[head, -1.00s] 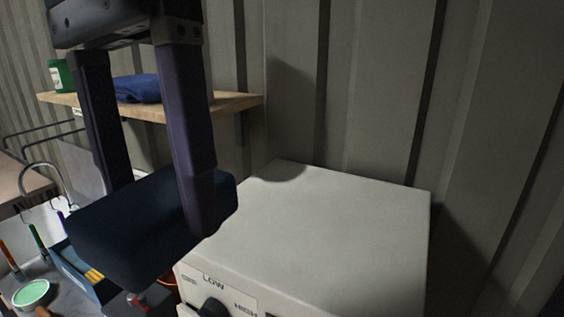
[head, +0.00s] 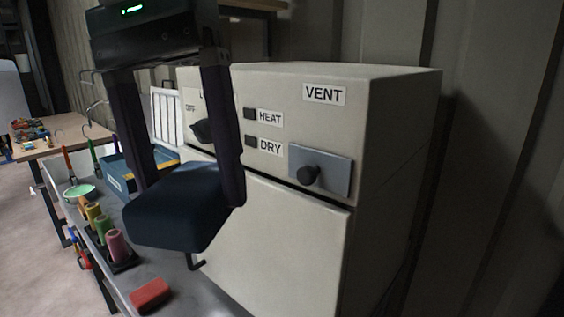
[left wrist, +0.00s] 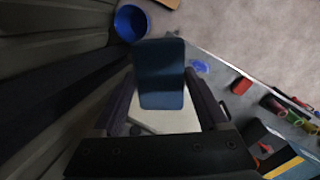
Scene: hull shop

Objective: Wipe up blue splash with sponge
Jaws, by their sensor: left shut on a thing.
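My left gripper (head: 185,195) is shut on a dark blue, rounded block that looks like the sponge (head: 175,215). It holds the block in the air in front of the white cabinet, above the grey bench. The block also shows between the fingers in the left wrist view (left wrist: 160,75). A small flat bright-blue patch, which looks like the blue splash (left wrist: 200,66), lies on the bench in the left wrist view, apart from the block. I cannot make out this patch in the head view. My right gripper is in neither view.
The white cabinet (head: 390,120) has a VENT knob and HEAT and DRY labels. A red block (head: 150,295) lies on the bench (head: 190,292), near a rack of coloured rolls (head: 116,245) and a blue box (head: 118,175). A blue bucket (left wrist: 130,22) stands beyond the bench.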

